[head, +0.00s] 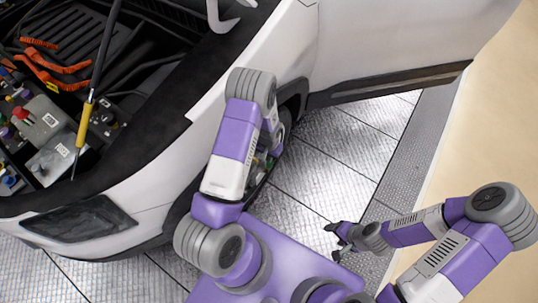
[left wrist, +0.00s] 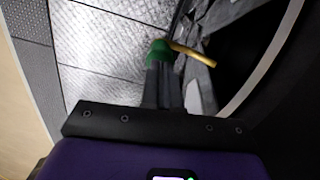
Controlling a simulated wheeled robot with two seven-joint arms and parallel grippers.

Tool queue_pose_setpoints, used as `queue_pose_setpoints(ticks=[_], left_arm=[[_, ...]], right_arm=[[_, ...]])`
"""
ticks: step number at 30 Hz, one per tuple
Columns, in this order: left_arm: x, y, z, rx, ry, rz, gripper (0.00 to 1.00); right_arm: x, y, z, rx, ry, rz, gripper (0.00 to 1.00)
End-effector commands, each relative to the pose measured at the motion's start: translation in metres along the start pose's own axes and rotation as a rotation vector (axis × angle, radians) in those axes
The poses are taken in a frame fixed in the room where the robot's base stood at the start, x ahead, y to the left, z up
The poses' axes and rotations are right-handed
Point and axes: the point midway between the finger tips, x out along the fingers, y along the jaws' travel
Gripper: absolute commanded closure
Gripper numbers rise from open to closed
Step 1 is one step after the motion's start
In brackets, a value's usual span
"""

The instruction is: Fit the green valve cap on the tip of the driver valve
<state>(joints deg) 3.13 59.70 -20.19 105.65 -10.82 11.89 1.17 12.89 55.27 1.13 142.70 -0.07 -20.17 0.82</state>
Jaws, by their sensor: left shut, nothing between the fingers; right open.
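The green valve cap (left wrist: 158,50) is in the left wrist view, right at the tips of my left gripper (left wrist: 162,70). The brass-coloured valve stem (left wrist: 192,53) runs from beside the cap to the right, in front of the grey wheel. The cap appears at the stem's left end; I cannot tell how far it sits on it. My left gripper's dark fingers are shut with nothing between them, and their tips overlap the cap's lower edge. In the head view my own arm mostly hides this gripper at the wheel. My right gripper (head: 341,238) is open and empty above the floor.
The white car (head: 170,175) stands on the left with its engine bay open. A yellow-handled tool (head: 86,122) shows over the engine bay. The dark tyre (left wrist: 285,115) and wheel arch are close around my left gripper. Metal floor plates (head: 345,145) are clear to the right.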

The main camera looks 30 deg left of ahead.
Motion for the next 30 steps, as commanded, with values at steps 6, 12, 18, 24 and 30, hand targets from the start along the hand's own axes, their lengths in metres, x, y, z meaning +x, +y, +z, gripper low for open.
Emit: queue_pose_setpoints(ticks=[6, 12, 18, 24, 30], left_arm=[[0.0101, -0.0001, -0.0006, -0.001, 0.002, 0.0, 1.0], [0.0092, -0.0001, -0.0006, -0.001, 0.002, 0.0, 1.0], [0.0111, -0.0001, -0.0005, -0.001, 0.002, 0.0, 1.0], [0.0155, -0.0001, -0.0004, -0.001, 0.002, 0.0, 1.0], [0.0077, -0.0001, -0.0004, -0.001, 0.002, 0.0, 1.0]], right_arm=[[0.0069, 0.0026, -0.0003, 0.0, 0.0, 0.0, 0.35], [0.006, 0.0022, -0.0004, 0.0, 0.0, 0.0, 0.35], [0.0076, 0.0028, -0.0004, 0.0, 0.0, 0.0, 0.35], [0.0113, 0.0042, -0.0006, 0.0, 0.0, 0.0, 0.35], [0.0059, 0.0022, -0.0004, 0.0, 0.0, 0.0, 0.35]])
